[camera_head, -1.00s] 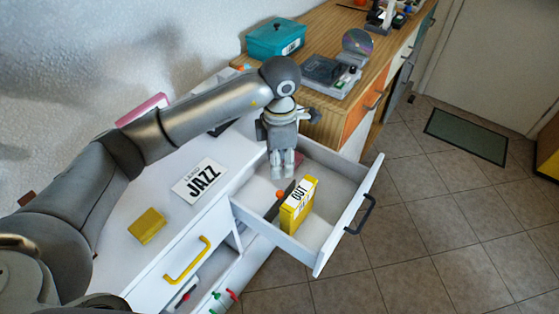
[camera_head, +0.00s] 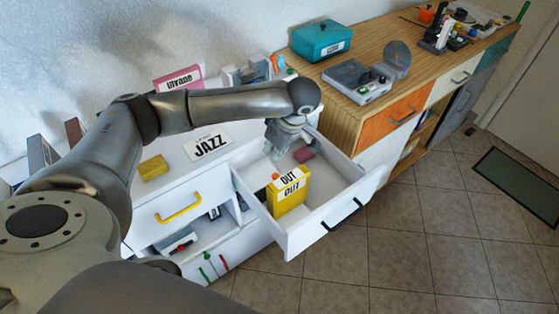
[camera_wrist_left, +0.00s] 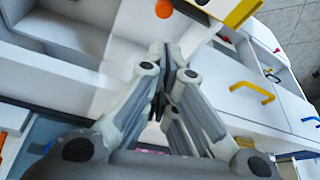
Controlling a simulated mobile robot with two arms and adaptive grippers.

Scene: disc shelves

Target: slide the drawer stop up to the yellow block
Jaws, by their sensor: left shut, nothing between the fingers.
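The yellow block (camera_head: 289,201) marked OUT stands upright in the open white drawer (camera_head: 326,209). An orange knob (camera_head: 275,176), taken as the drawer stop's, shows just behind the block's left edge. The stop's body is mostly hidden there, so I cannot tell whether it touches the block. The knob also shows in the left wrist view (camera_wrist_left: 163,9), with part of the yellow block (camera_wrist_left: 240,12) at the top edge. My left gripper (camera_head: 272,156) is shut and empty over the rear of the drawer, behind the knob. My right gripper is out of view.
A dark red block (camera_head: 303,154) lies in the drawer's back corner. A second yellow block (camera_head: 153,168) and the JAZZ card (camera_head: 208,146) are on the white cabinet top. The wooden cabinet with a teal box (camera_head: 322,41) stands to the right. Floor in front is clear.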

